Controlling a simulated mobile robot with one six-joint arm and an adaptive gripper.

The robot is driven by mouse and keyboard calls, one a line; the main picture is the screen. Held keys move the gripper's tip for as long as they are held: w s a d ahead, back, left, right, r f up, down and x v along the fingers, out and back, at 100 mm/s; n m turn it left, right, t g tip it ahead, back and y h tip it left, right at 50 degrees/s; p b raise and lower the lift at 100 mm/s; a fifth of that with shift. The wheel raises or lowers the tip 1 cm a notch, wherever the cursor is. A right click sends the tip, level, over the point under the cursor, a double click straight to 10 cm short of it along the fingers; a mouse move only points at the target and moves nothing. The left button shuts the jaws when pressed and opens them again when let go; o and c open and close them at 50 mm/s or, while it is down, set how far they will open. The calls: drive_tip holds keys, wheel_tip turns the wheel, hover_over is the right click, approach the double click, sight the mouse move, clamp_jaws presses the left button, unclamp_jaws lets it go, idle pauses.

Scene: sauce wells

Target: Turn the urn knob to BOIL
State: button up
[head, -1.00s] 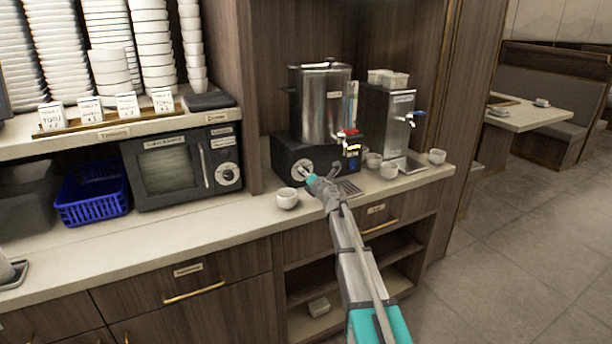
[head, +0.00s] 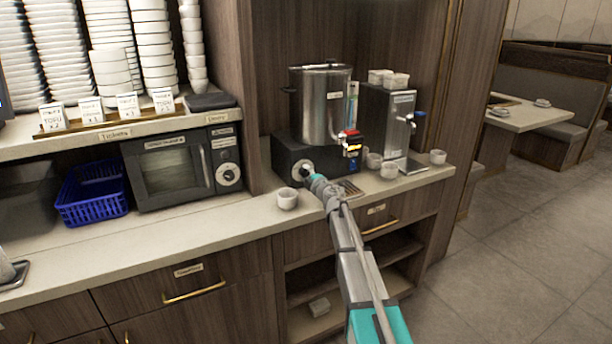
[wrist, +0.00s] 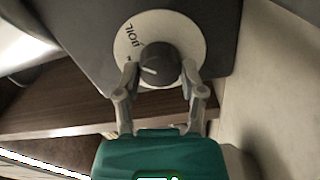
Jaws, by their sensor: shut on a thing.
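The steel urn (head: 322,105) stands on a black base (head: 283,152) on the counter. Its knob is on the front of the base, with a pale round dial (head: 301,168) around it. In the wrist view the dark knob (wrist: 158,66) has a white pointer line, on a white dial (wrist: 190,32) with the word BOIL at its upper left. The pointer aims left and slightly up, below the lettering. My gripper (wrist: 160,78) is shut on the knob, one finger on each side; it also shows in the head view (head: 311,177).
A white cup (head: 286,198) stands on the counter just left of my gripper. More cups (head: 389,170) and a steel dispenser (head: 388,120) are to the right. The urn's red-handled tap (head: 350,140) is above and right of my gripper. A microwave (head: 178,170) stands left.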

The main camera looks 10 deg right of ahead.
drive_tip(key=shift+m, duration=1.1)
drive_tip(key=o, duration=1.2)
drive_tip(key=shift+c, duration=0.2)
drive_tip(key=v, duration=1.2)
drive_tip(key=shift+r, duration=0.1)
